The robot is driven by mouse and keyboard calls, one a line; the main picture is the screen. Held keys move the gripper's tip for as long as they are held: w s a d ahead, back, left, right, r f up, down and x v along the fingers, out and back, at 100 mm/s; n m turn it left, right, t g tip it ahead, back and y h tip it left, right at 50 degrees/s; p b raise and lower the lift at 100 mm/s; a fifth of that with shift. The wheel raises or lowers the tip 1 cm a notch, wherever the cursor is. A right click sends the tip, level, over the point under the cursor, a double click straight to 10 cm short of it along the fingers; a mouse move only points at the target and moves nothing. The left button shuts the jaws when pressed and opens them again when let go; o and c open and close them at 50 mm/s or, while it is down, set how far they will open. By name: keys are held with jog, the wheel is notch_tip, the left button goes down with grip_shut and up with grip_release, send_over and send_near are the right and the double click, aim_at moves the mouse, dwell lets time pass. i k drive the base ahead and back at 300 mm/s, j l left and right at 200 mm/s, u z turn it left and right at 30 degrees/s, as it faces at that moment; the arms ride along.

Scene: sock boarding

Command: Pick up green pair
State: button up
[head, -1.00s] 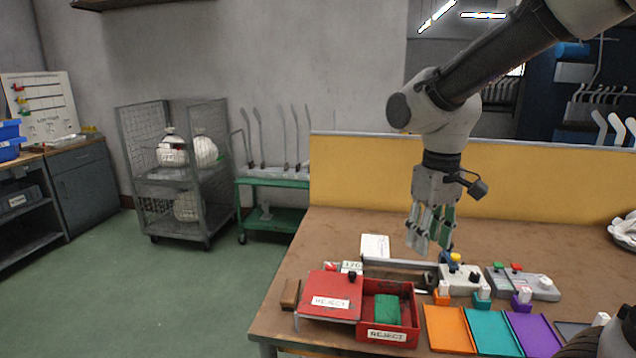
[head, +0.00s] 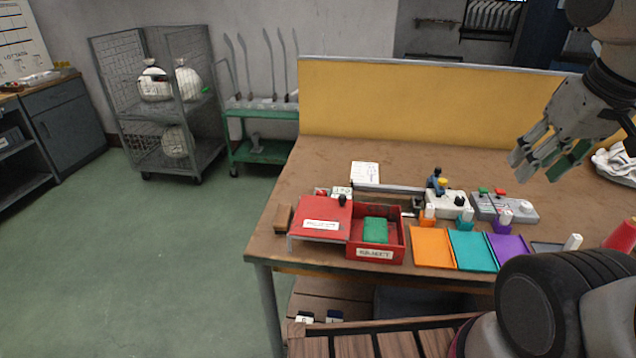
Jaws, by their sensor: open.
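A folded green bundle (head: 375,230), which looks like the green pair, lies in the open red box (head: 376,254) with a "REJECT" label at the front left of the table. My gripper (head: 540,163) is open, in the air over the right side of the table, well to the right of the red box and apart from it. A green strip (head: 570,160) shows at its fingers; I cannot tell whether it is part of the gripper.
A red lid or panel (head: 321,217), also labelled, adjoins the box on the left. Orange (head: 433,248), teal (head: 473,250) and purple (head: 508,249) trays line the front edge. Small control boxes (head: 505,207) stand behind them. A yellow panel (head: 420,105) backs the table. White cloth lies far right.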

aim_at(375, 229)
jog(key=u, duration=0.5)
jog(key=k+u, duration=0.1)
jog(key=u, duration=0.45)
jog(key=j+u, duration=0.1)
jog(key=u, duration=0.9)
jog(key=j+u, duration=0.15)
jog(key=u, duration=0.4)
jog(key=j+u, duration=0.1)
jog(key=u, duration=0.4)
jog(key=j+u, duration=0.1)
jog(key=u, duration=0.95)
